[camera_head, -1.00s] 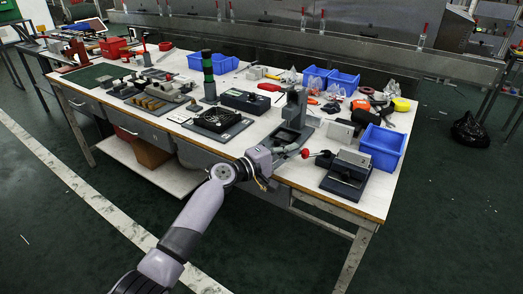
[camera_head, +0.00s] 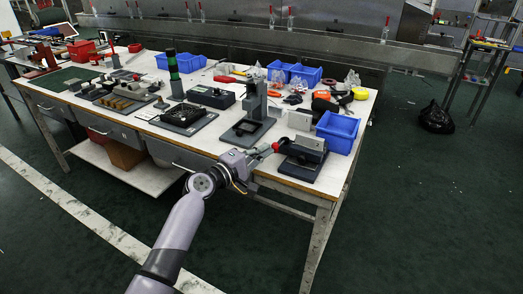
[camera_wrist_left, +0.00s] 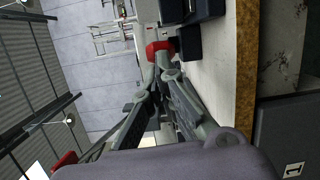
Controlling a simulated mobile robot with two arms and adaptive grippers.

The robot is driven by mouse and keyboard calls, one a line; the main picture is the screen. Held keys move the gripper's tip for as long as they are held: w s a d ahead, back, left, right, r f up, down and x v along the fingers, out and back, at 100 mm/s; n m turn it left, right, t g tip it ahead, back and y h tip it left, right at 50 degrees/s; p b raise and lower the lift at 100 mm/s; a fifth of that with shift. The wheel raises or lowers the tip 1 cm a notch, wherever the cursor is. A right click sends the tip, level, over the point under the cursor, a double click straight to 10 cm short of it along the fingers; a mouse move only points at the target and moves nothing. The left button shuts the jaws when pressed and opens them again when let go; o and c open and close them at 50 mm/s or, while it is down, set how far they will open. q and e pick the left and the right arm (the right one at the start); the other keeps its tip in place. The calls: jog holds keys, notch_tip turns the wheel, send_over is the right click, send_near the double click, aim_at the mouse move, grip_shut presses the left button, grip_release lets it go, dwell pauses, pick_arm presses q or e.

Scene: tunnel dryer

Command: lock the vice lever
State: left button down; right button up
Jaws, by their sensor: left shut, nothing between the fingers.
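The vice (camera_head: 303,160) sits at the front right corner of the workbench, with a dark base and a grey block on top. The vice's dark base (camera_wrist_left: 187,43) is beside the knob. The lever's shaft is mostly hidden. My right gripper is not in view.
A blue bin (camera_head: 337,131) stands right behind the vice. The workbench's front edge (camera_head: 272,180) runs below the gripper.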

pick_arm(q)
jog(key=shift+d, duration=0.15)
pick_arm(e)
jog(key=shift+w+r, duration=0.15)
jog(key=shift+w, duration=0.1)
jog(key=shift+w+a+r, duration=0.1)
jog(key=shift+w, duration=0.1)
pick_arm(q)
jog(key=shift+s, duration=0.1)
jog(key=shift+s+a, duration=0.15)
jog(key=shift+a, duration=0.05)
jog(key=v, duration=1.1)
jog(key=shift+a, duration=0.25)
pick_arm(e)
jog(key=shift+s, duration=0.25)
pick_arm(q)
jog(key=shift+s, duration=0.15)
